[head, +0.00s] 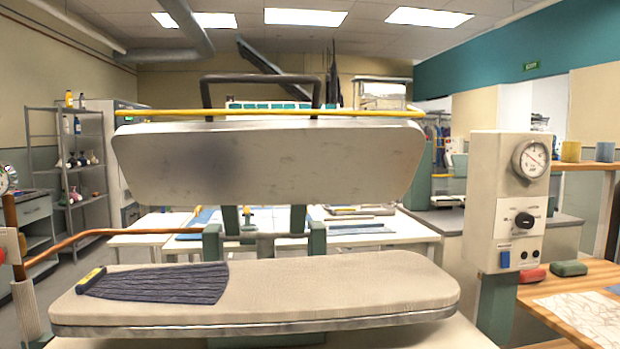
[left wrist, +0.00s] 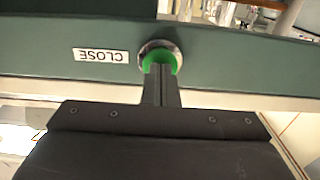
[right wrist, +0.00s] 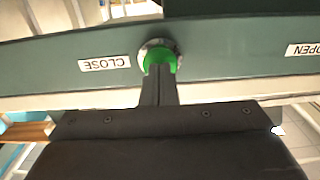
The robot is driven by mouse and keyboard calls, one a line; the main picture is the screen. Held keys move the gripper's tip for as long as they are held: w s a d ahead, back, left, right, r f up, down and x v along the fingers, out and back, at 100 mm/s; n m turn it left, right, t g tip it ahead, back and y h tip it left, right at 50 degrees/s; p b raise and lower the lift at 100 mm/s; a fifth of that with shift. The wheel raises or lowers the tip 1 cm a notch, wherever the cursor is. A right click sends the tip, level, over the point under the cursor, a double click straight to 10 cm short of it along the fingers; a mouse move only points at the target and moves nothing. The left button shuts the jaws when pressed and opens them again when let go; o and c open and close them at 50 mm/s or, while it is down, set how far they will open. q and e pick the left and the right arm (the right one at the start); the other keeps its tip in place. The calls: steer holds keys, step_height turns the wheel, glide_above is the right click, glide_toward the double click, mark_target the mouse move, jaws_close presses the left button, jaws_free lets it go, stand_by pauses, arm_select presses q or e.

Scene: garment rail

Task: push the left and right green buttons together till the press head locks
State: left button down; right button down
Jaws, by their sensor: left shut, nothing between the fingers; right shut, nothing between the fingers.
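The press head (head: 265,165) is raised above the padded press bed (head: 370,285), with a clear gap between them. In the left wrist view, my shut left gripper (left wrist: 160,72) has its fingertips at the left green button (left wrist: 158,56), beside a CLOSE label. In the right wrist view, my shut right gripper (right wrist: 159,72) has its fingertips at the right green button (right wrist: 157,54), with a CLOSE label to its left. The fingers overlap both buttons; I cannot tell how far either is pressed. Neither gripper nor button shows in the head view.
A dark pleated cloth (head: 165,283) lies on the left of the bed. A control box with a gauge (head: 530,159) stands at the right, next to a wooden table (head: 550,300). An OPEN label (right wrist: 303,50) is at the right wrist view's right edge.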

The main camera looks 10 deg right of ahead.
arm_select(q)
steer(key=shift+w, duration=0.3)
arm_select(e)
steer(key=shift+w, duration=0.5)
arm_select(q)
steer(key=shift+r, duration=0.1)
stand_by(1.4)
arm_select(e)
steer(key=shift+f, duration=0.1)
